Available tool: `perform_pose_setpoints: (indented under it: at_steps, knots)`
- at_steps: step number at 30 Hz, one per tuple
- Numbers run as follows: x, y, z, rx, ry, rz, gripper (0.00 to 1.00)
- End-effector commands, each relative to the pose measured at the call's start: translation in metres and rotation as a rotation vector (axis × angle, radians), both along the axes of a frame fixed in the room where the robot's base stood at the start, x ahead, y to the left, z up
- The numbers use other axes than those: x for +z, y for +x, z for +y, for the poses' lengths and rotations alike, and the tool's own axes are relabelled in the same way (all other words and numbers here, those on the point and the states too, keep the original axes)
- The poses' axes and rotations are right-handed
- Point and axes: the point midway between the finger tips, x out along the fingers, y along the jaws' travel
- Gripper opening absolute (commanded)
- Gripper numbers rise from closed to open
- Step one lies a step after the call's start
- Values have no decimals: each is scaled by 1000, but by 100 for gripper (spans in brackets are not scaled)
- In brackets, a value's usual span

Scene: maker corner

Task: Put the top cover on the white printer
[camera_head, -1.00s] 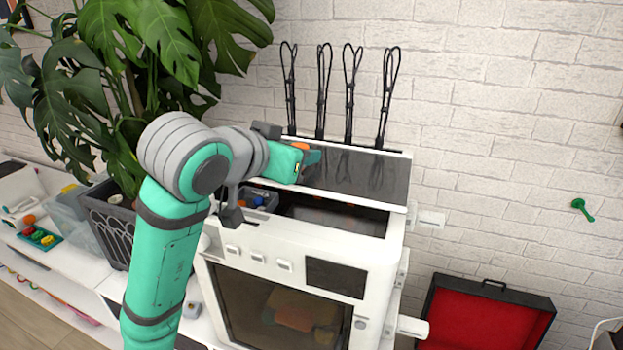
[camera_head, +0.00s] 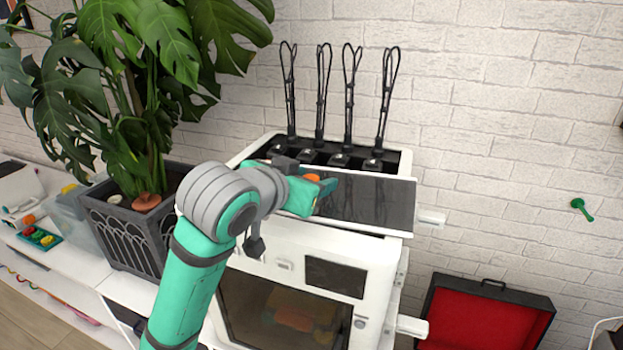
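The white printer (camera_head: 375,255) stands on the white bench with a dark window in its front. The top cover (camera_head: 375,200), a dark panel with a white front edge, lies over the front part of the printer's open top. Its right end sticks out a little past the printer's side. Behind it the rear of the opening shows, with several black units inside. My gripper (camera_head: 322,187) is at the cover's left part and appears shut on it; the fingertips are partly hidden. I cannot tell whether the cover touches the printer's rim.
Several black looped cables (camera_head: 348,95) rise from the rear of the printer top. A large plant in a dark pot (camera_head: 125,235) stands close on the left. An open red-lined case (camera_head: 480,315) is at the lower right. A green part (camera_head: 582,208) hangs on the brick wall.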

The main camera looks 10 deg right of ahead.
Motion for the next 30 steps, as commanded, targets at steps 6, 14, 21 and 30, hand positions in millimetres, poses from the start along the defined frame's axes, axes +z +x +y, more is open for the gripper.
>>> perform_pose_setpoints:
  at_steps: [6, 14, 21, 30]
  knots:
    - [0, 0, 0, 0, 0, 0, 48]
    - [10, -16, 15, 1, 0, -3, 48]
    - [29, -50, 44, 2, 0, -4, 48]
    - [44, -79, 70, 3, 0, -3, 48]
